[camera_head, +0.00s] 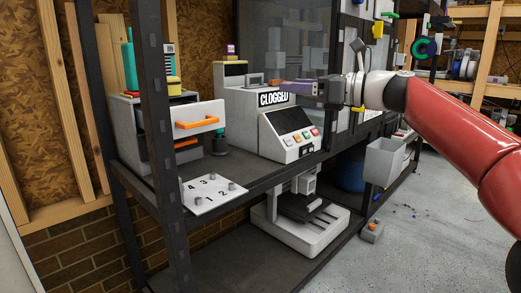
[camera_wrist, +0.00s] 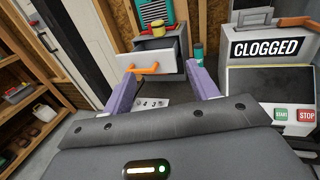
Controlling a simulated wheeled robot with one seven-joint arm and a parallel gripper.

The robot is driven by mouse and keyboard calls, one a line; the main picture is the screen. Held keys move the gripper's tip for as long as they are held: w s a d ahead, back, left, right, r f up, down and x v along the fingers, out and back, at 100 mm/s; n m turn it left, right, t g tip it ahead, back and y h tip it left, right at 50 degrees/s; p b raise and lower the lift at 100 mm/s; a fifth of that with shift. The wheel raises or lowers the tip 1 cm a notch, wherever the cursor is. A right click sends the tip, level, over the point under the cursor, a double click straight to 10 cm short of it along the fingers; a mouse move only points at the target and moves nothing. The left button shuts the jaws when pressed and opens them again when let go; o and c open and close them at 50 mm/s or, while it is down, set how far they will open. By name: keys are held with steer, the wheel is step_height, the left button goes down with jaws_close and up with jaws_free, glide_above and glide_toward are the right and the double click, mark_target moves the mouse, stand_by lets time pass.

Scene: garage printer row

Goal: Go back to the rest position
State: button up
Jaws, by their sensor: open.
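My gripper (camera_head: 277,83) is at the end of my red arm, raised in front of the machine with the "CLOGGED" sign (camera_head: 273,99). In the wrist view its two purple fingers (camera_wrist: 165,92) stand wide apart with nothing between them. The sign also shows in the wrist view (camera_wrist: 266,48), to the right of the fingers. A grey cabinet with a white drawer (camera_head: 208,112) and orange handle (camera_head: 197,123) stands to the left; its drawer is pulled out. In the wrist view the drawer (camera_wrist: 170,58) lies beyond the fingers.
A white plate with numbered pegs (camera_head: 208,194) lies at the shelf's front edge. A dark rack post (camera_head: 165,130) stands at left. A white printer (camera_head: 300,228) sits on the lower shelf. A grey bin (camera_head: 384,160) hangs at right. The floor (camera_head: 440,215) at right is mostly clear.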

steer(key=s+a+f+n+g+h+p, duration=0.1)
steer(key=s+a+f+n+g+h, duration=0.2)
steer(key=a+f, duration=0.45)
steer(key=s+a+f+n+h+p, duration=0.1)
steer(key=s+a+f+n+h, duration=0.3)
steer(key=f, duration=0.7)
steer(key=s+d+f+n+h+p, duration=0.1)
steer(key=s+d+f+n+h, duration=0.3)
steer(key=s, duration=0.8)
steer(key=s+d+f+n+h+p, duration=0.2)
steer(key=s+d+f+n+h, duration=0.2)
steer(key=s+d+f+n, duration=0.4)
steer(key=s+d+n, duration=0.4)
steer(key=d, duration=0.2)
steer(key=shift+s+n+h, duration=0.3)
steer(key=shift+s, duration=0.1)
steer(key=shift+a, duration=0.1)
